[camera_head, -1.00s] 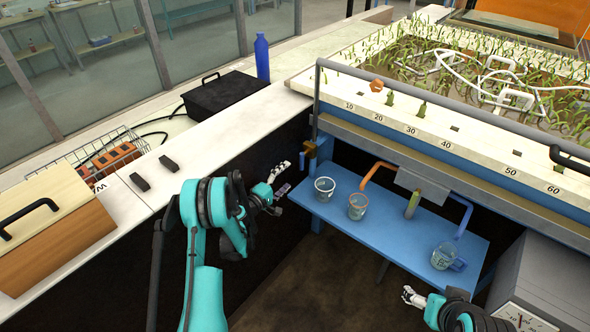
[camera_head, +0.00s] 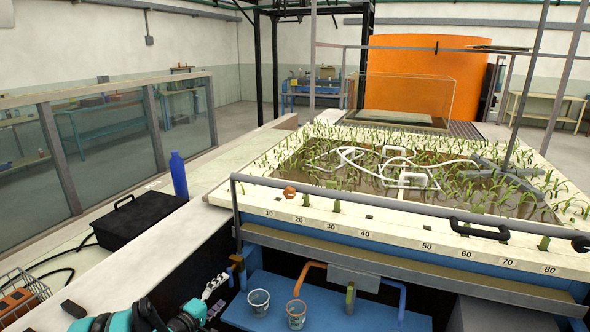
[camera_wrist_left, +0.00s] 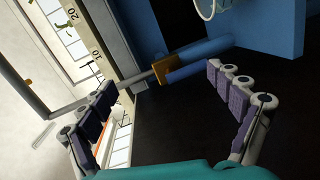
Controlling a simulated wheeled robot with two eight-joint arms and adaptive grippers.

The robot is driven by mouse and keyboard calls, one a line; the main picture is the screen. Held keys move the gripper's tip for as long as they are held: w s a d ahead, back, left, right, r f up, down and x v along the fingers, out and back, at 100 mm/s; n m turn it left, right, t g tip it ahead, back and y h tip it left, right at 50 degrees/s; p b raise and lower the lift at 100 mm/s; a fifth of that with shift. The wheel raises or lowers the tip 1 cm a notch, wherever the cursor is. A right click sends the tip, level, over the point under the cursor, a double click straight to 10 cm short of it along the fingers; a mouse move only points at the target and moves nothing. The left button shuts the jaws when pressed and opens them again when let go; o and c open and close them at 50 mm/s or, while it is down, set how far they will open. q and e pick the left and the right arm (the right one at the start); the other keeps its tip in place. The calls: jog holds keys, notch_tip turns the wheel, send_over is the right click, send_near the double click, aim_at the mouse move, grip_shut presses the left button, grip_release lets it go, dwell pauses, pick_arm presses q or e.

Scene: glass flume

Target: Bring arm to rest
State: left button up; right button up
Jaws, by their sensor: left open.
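My left gripper (camera_head: 216,298) shows at the bottom of the head view, in front of the dark side of the pale counter and left of the blue shelf. Part of its teal and black arm shows at the bottom edge. In the left wrist view the two fingers of the left gripper (camera_wrist_left: 160,78) are spread wide, with nothing between their pads. A blue bar with a brass-coloured fitting (camera_wrist_left: 166,70) shows beyond the fingers. My right gripper and arm are not in view.
A cup (camera_head: 258,303) and an orange-rimmed cup (camera_head: 296,315) stand on the blue shelf (camera_head: 337,319) right of the gripper. The planted flume (camera_head: 400,235) is above. A black case (camera_head: 138,219) and blue bottle (camera_head: 179,175) stand on the counter.

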pick_arm(q)
jog(key=s+d+r+m+g+y, duration=0.2)
jog(key=s+d+r+m+g, duration=0.35)
jog(key=s+d+r, duration=0.65)
jog(key=s+a+f+m+g+y, duration=0.1)
jog(key=s+m+y, duration=0.1)
jog(key=s, duration=1)
jog(key=s+a+f+m+g+y, duration=0.1)
jog(key=s+m, duration=0.3)
jog(key=s, duration=0.9)
jog(key=shift+a+y, duration=0.7)
jog(key=shift+y, duration=0.1)
jog(key=shift+f, duration=0.15)
